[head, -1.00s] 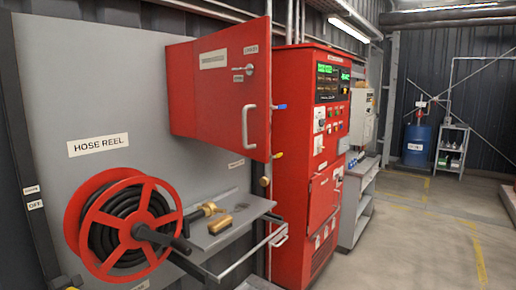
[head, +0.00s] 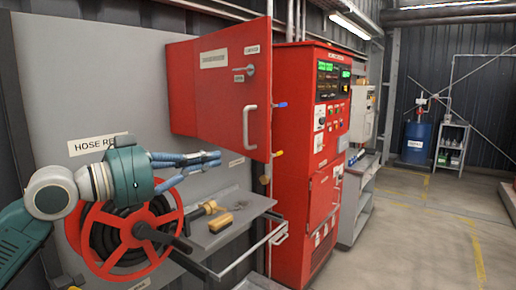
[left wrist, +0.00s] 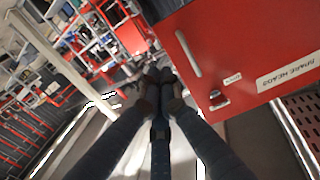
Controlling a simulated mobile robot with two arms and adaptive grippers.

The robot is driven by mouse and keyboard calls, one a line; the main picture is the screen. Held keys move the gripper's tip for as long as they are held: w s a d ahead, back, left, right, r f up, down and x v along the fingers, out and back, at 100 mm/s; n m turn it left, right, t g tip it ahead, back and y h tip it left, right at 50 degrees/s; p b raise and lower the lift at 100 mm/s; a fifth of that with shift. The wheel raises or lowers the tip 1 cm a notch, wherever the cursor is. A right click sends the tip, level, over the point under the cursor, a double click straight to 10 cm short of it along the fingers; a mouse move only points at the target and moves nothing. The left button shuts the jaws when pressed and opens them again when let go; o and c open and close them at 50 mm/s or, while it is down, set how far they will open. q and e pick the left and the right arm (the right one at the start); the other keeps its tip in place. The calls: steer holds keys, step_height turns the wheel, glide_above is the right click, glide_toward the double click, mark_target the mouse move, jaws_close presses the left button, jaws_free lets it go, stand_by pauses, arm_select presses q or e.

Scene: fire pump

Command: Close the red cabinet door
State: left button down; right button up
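The red cabinet door (head: 232,85) is on the wall-mounted red cabinet in the head view. It bears a grey vertical handle (head: 249,127), a small latch and white labels. It stands out from the grey wall; how far it is open is hard to tell. In the left wrist view the door (left wrist: 235,50) fills the upper right, with its handle (left wrist: 188,53) and latch (left wrist: 218,98). My left gripper (head: 218,157) is below and left of the handle, apart from the door in the head view. Its fingers (left wrist: 160,78) converge at the tips, empty. My right gripper is out of view.
A hose reel (head: 115,235) is behind and below my left arm. A grey shelf (head: 240,225) with brass fittings (head: 215,215) juts out under the door. A tall red control cabinet (head: 300,180) stands to the right. Floor at right is clear.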

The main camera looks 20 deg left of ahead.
mark_target(259, 150)
arm_select(q)
steer(key=p+x, duration=0.7)
steer(key=x, duration=0.6)
steer(key=shift+w+f, duration=0.15)
steer(key=shift+w, duration=0.1)
